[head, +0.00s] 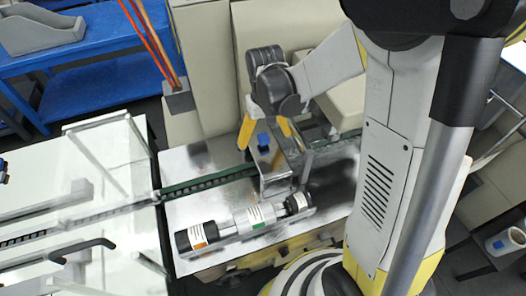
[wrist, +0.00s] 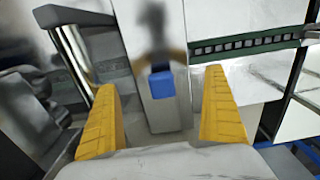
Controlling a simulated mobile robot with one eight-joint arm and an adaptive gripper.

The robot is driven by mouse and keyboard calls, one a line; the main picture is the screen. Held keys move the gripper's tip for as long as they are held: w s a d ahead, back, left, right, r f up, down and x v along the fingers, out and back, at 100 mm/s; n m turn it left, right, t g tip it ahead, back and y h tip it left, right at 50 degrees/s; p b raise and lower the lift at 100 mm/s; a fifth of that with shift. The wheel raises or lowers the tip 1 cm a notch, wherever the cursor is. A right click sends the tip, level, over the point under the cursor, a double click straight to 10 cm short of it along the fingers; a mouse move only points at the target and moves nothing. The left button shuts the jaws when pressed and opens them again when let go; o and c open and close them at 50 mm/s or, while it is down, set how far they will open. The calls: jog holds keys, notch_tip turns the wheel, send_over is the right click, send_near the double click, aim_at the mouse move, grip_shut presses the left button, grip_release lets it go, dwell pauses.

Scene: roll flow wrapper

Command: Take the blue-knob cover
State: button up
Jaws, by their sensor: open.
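The blue-knob cover (head: 274,168) is a grey metal cover over the conveyor line on the machine bed. Its blue knob (head: 263,138) stands on its top; in the wrist view the knob (wrist: 161,85) is between and beyond the fingertips. My gripper (head: 263,132) has two yellow fingers, pointing down over the cover, with the knob between them. In the wrist view my gripper (wrist: 162,95) is open, with a wide gap on each side of the knob. I cannot tell whether a finger touches the cover.
Rollers with labels (head: 245,221) lie in front of the cover. A green-edged conveyor chain (head: 208,183) runs left from it. A clear guard (head: 105,165) stands at left. A blue bench (head: 95,45) with a grey bin (head: 40,28) is at back left.

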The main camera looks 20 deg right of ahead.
aim_at(263, 147)
jog(key=f+b, duration=0.1)
jog(key=f, duration=0.1)
jog(key=f+b, duration=0.1)
jog(key=f, duration=0.2)
jog(key=shift+w+a+f, duration=0.1)
jog(key=shift+w+a, duration=0.05)
jog(key=shift+w, duration=0.05)
jog(key=c, duration=1.4)
